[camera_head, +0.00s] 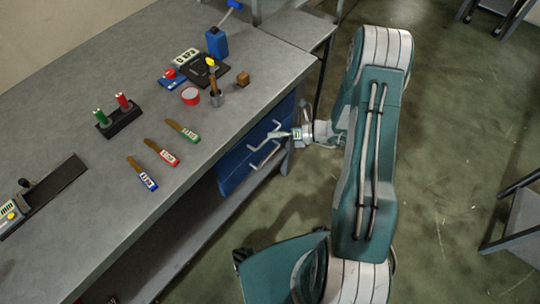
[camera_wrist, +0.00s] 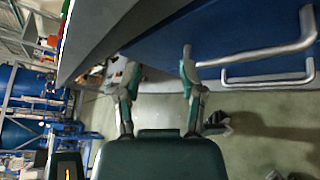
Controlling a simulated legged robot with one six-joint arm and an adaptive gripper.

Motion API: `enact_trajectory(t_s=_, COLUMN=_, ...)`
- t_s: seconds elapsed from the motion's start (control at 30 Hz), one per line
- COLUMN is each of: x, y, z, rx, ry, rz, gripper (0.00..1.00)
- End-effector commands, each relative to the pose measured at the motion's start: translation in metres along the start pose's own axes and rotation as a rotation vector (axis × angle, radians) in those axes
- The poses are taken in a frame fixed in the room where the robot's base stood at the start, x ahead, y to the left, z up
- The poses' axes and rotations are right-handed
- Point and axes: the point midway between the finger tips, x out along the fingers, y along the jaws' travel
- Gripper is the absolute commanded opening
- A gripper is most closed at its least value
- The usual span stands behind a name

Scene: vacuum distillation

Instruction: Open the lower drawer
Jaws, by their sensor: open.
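A blue drawer unit (camera_head: 232,170) hangs under the grey bench, with two silver bar handles, an upper one (camera_head: 264,134) and a lower one (camera_head: 264,157). The lower handle belongs to the lower drawer. My gripper (camera_head: 293,134) is just right of the handles, close to the upper one's right end. In the wrist view my gripper (camera_wrist: 155,68) is open, with nothing between its fingers. There the blue drawer front (camera_wrist: 235,30) and both handles, one nearer (camera_wrist: 265,54) and one beyond (camera_wrist: 268,79), lie right of the fingers. I cannot tell whether a finger touches a handle.
A low shelf (camera_head: 210,222) runs below the drawers. The floor (camera_head: 455,150) right of my arm is largely clear.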

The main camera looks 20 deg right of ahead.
Motion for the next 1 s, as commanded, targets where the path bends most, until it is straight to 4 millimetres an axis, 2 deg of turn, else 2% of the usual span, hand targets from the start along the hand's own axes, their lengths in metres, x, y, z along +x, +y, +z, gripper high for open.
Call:
enact_trajectory(t_s=0.03, x=0.000, y=-0.020, z=-0.014, rx=0.099, ry=-0.053, rz=-0.014, gripper=0.51)
enact_trajectory(t_s=0.1, x=-0.001, y=-0.044, z=-0.029, rx=0.226, ry=-0.128, rz=-0.034, gripper=0.51)
enact_trajectory(t_s=0.3, x=-0.005, y=-0.108, z=-0.085, rx=0.568, ry=-0.343, rz=-0.087, gripper=0.51)
enact_trajectory(t_s=0.4, x=-0.008, y=-0.130, z=-0.111, rx=0.698, ry=-0.432, rz=-0.109, gripper=0.51)
enact_trajectory(t_s=0.5, x=-0.011, y=-0.144, z=-0.130, rx=0.781, ry=-0.493, rz=-0.124, gripper=0.51)
enact_trajectory(t_s=0.6, x=-0.011, y=-0.151, z=-0.138, rx=0.819, ry=-0.522, rz=-0.130, gripper=0.51)
enact_trajectory(t_s=0.73, x=-0.004, y=-0.154, z=-0.136, rx=0.826, ry=-0.525, rz=-0.131, gripper=0.51)
enact_trajectory(t_s=1.0, x=0.038, y=-0.168, z=-0.117, rx=0.822, ry=-0.521, rz=-0.129, gripper=0.51)
